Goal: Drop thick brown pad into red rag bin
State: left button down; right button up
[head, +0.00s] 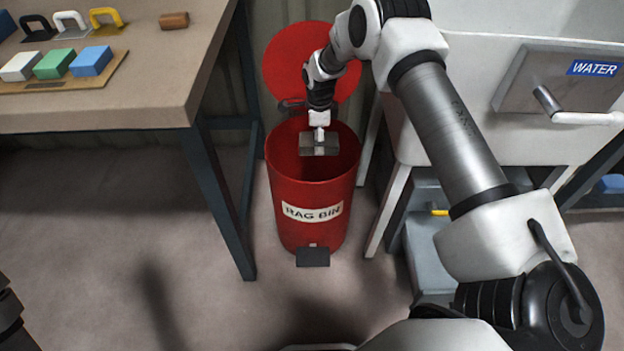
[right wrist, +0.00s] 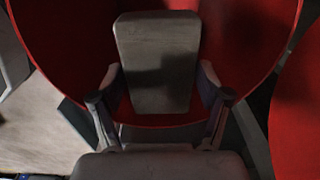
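The thick pad (head: 308,146) looks grey-brown and blocky. It is between the fingers of my right gripper (head: 319,138), over the open mouth of the red rag bin (head: 312,230). In the right wrist view the pad (right wrist: 158,60) has a finger against each side, with the bin's red inner wall (right wrist: 235,45) beyond it. My right gripper (right wrist: 160,85) looks shut on the pad. The bin's round red lid (head: 290,55) stands open behind. Only a dark piece of what may be my left arm shows at the lower left edge; its gripper is out of view.
A white sink stand (head: 480,110) with a "WATER" plate is close on the right. The floor (head: 130,220) before the bin is clear.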

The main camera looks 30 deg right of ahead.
jog(key=shift+o, duration=0.8)
jog(key=shift+r, duration=0.1)
notch_tip(320, 180, up, 12)
